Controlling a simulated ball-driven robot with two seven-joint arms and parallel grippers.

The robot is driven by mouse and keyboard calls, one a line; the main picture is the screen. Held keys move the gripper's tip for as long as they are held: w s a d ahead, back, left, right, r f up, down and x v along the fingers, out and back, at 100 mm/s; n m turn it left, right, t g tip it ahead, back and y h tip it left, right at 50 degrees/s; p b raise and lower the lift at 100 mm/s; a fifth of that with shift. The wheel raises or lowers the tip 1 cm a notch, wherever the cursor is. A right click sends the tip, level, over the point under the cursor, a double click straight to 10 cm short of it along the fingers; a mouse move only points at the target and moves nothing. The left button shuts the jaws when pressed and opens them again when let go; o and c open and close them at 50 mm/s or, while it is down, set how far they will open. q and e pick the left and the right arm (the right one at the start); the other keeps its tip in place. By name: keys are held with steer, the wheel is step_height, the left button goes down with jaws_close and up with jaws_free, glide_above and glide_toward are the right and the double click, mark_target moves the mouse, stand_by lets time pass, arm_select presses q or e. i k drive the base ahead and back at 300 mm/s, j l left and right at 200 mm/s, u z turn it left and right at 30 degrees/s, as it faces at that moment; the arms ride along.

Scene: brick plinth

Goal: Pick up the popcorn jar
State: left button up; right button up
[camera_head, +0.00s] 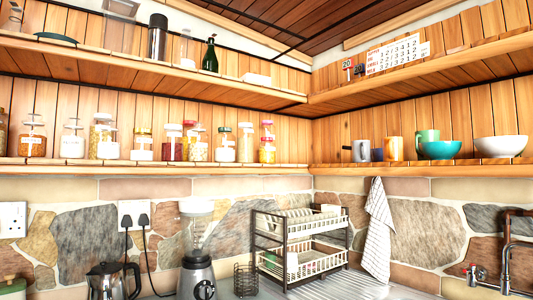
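Several glass jars stand in a row on the lower left wooden shelf. I cannot tell for certain which one is the popcorn jar, as the labels are too small to read. A large jar (103,136) with pale yellowish contents stands left of the middle of the row. A jar with a pink lid (267,142) and orange-yellow contents stands at the right end. A jar with red contents (172,143) stands between them. Neither of my grippers is in view.
The lower shelf (60,161) runs along the wall below an upper shelf. Bowls (501,147) and mugs (393,148) stand on the right shelf. A blender (197,255), kettle (113,281) and dish rack (300,246) stand on the counter below.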

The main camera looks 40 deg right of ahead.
mark_target(266, 149)
steer(key=z, duration=0.8)
steer(key=i+l, duration=0.05)
